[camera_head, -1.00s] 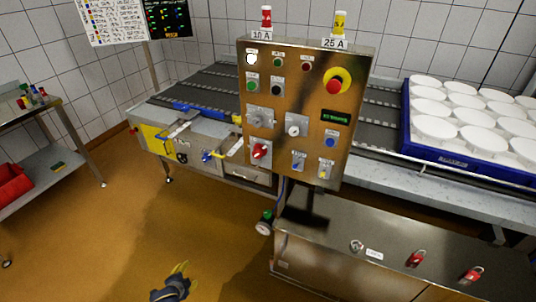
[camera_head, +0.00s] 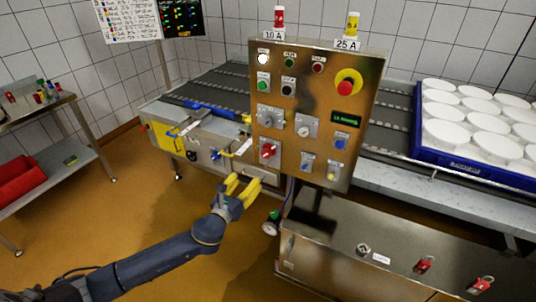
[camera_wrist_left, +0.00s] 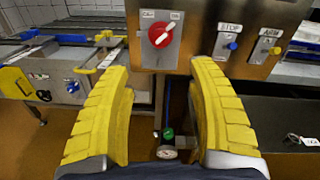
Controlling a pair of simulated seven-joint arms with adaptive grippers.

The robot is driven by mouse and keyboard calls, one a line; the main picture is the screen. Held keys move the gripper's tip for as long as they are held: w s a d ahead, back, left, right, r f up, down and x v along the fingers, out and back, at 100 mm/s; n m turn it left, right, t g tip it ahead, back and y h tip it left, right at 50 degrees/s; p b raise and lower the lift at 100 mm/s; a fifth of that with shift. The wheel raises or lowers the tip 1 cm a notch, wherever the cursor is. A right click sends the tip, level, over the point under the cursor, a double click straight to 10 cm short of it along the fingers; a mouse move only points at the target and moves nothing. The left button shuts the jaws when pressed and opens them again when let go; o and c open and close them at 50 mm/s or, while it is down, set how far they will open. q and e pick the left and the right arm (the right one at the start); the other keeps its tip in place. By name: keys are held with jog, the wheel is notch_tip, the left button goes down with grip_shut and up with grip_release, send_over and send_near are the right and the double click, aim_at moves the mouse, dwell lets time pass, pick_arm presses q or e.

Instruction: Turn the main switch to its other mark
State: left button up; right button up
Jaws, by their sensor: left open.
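The main switch (camera_head: 268,150) is a red rotary knob on a pale plate at the lower left of the metal control panel (camera_head: 330,98). In the left wrist view the red knob (camera_wrist_left: 160,33) is at top centre, with a small label on either side above it. Its white line slants to the upper right, toward the right label; the labels are too small to read surely. My left gripper (camera_head: 243,186) is open and empty, its yellow fingers below and in front of the knob, apart from it. In the wrist view its fingers (camera_wrist_left: 160,85) frame the space below the knob.
Other knobs, push buttons and a red emergency stop (camera_head: 346,87) crowd the panel. Two small levers (camera_wrist_left: 231,45) sit right of the switch. A steel cabinet (camera_head: 400,250) stands below. A conveyor (camera_head: 215,85) runs behind, and a blue tray (camera_head: 455,165) holds white moulds.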

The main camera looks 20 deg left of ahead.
aim_at(265, 154)
pick_arm(q)
jog(key=w, duration=0.5)
jog(key=w+d, duration=0.1)
jog(key=w, duration=0.5)
jog(key=w+d, duration=0.1)
jog(key=w, duration=0.5)
jog(key=shift+d, duration=0.25)
grip_shut()
